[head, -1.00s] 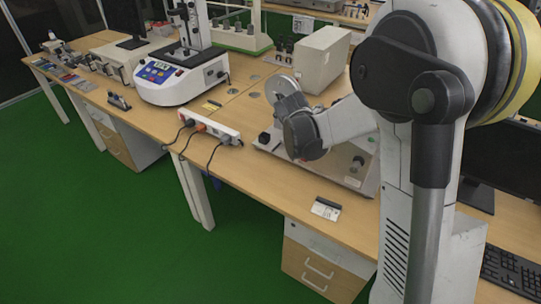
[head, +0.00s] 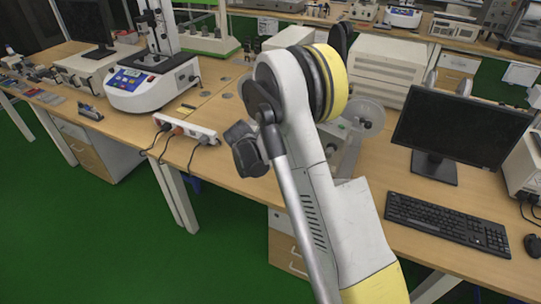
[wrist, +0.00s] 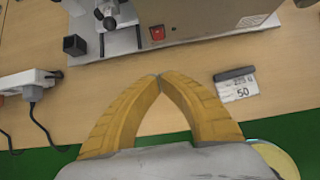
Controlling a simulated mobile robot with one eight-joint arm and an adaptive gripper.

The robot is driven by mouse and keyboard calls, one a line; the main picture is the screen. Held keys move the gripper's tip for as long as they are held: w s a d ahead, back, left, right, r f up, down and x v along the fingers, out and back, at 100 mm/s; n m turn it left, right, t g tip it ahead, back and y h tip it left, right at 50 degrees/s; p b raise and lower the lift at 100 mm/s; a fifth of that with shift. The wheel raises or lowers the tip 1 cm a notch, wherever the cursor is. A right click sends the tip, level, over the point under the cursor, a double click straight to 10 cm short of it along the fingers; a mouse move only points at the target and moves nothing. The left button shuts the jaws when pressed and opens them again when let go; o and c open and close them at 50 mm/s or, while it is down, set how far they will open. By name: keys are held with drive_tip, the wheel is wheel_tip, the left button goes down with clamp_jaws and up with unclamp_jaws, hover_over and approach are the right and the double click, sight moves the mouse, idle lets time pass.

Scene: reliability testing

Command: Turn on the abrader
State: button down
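The abrader (wrist: 205,33) stands along the top of the wrist view, with a pale metal base and a small red switch (wrist: 157,33) on its front. A black knob (wrist: 74,44) sits at its left end. In the head view the abrader (head: 368,112) is mostly hidden behind my arm; its round disc and part of its base show. My gripper (wrist: 159,77) has two yellow fingers whose tips meet, with nothing visible between them. In the wrist view the tips appear just below the red switch, over the table in front of the base, apart from the switch.
A white power strip (wrist: 30,82) with plugs and cables lies left of the fingers. A small card marked 50 (wrist: 238,90) lies to their right. A monitor (head: 455,125) and keyboard (head: 450,224) stand right of my arm. A blue-panelled instrument (head: 150,80) stands left on the table (head: 215,100).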

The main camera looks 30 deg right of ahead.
drive_tip(key=b+x, duration=0.2)
drive_tip(key=x, duration=0.7)
drive_tip(key=shift+b, duration=0.3)
drive_tip(key=w+d, duration=0.1)
drive_tip(key=w+d+b, duration=0.1)
drive_tip(key=shift+d+f, duration=0.25)
drive_tip(key=shift+f, duration=0.05)
drive_tip(key=shift+w+d, duration=0.25)
drive_tip(key=shift+d, duration=0.05)
drive_tip(key=shift+w+d+f+b, duration=0.3)
drive_tip(key=shift+d+f+b, duration=0.1)
drive_tip(key=shift+b, duration=0.25)
drive_tip(key=shift+r, duration=0.35)
